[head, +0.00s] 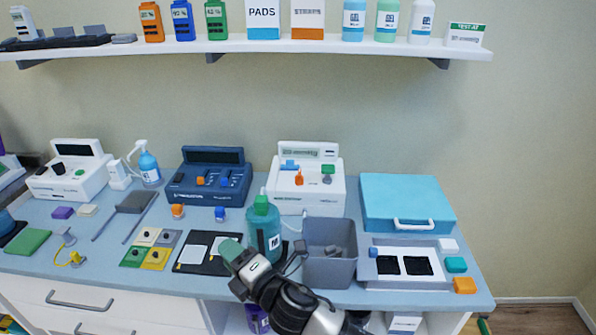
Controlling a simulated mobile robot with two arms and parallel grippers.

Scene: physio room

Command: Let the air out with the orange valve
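A white device (308,193) with a screen stands at the back of the counter, right of the middle. My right gripper (232,253) reaches in from the bottom, over the counter's front, below and left of the white device and apart from the orange valve. I cannot tell how its fingers stand. My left gripper is not in view.
A green bottle (263,228) and a grey bin (329,263) stand between my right gripper and the white device. A blue case (407,203) lies to the right. A black mat (190,262) with pads is left of the gripper. A shelf (240,45) hangs above.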

